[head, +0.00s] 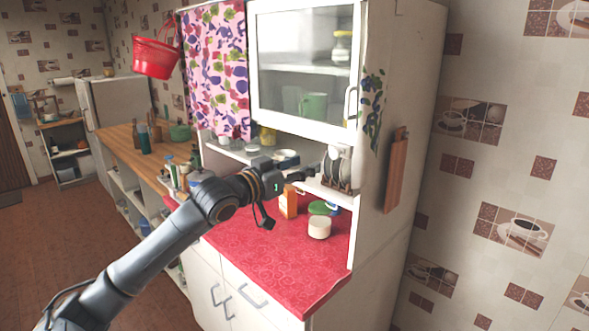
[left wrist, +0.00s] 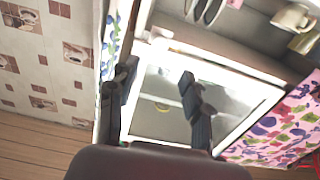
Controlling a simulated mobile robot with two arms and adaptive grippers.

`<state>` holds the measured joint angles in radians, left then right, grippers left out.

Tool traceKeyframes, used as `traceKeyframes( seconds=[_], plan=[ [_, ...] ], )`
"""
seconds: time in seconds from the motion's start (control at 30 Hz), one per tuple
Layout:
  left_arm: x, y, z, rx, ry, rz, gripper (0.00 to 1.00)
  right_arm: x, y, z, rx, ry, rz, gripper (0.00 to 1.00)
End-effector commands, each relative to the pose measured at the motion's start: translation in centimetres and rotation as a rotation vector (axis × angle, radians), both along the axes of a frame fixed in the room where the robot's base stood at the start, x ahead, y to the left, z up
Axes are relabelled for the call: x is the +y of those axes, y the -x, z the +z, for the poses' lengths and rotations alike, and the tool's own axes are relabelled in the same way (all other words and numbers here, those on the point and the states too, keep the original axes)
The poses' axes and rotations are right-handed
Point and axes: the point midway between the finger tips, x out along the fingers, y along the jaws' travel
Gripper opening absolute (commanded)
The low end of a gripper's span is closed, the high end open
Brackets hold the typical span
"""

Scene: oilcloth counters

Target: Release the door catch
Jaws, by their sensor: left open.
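The glazed white door (head: 303,66) of the upper cabinet appears shut. Its pale upright handle (head: 350,104) is on the right side of the frame. I cannot make out a separate catch. My left gripper (head: 318,170) is below the door's lower right part, in front of the open shelf, apart from the handle in the picture. In the left wrist view, my left gripper (left wrist: 157,88) has its two dark fingers spread with nothing between them. The door's glass (left wrist: 165,88) shows behind them, and the handle cannot be made out there. My right gripper is out of view.
Plates in a rack (head: 337,168) stand on the shelf close to my gripper. A white pot (head: 319,227) and an orange box (head: 288,204) are on the red counter (head: 265,258). A cutting board (head: 396,172) hangs on the cabinet's side. A floral curtain (head: 215,70) hangs left of the door.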

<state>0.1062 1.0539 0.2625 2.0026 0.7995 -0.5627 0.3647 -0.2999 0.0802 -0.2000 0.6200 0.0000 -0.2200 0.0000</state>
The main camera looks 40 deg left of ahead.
Motion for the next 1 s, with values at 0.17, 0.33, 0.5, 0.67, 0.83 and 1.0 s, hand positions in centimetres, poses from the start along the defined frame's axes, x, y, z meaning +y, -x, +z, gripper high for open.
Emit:
traceKeyframes(
  seconds=[0.17,0.33,0.5,0.67,0.83,1.0],
  plan=[
    [0.1,1.5,-0.1,0.002,0.0,0.0,0.49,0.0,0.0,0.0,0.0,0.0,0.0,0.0],
    [0.1,2.0,0.0,0.001,-0.001,0.0,0.49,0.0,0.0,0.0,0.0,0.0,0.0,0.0],
    [0.1,2.0,0.0,0.0,-0.001,0.0,0.49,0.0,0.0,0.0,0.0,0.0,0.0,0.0],
    [0.1,2.0,0.0,0.0,-0.001,0.0,0.49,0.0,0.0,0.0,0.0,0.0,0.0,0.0],
    [0.1,2.0,0.0,0.0,-0.001,0.0,0.49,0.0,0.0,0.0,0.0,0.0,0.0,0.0],
    [-0.2,2.0,-1.8,0.034,-0.005,0.001,0.49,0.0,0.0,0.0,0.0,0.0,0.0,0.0]
  ],
)
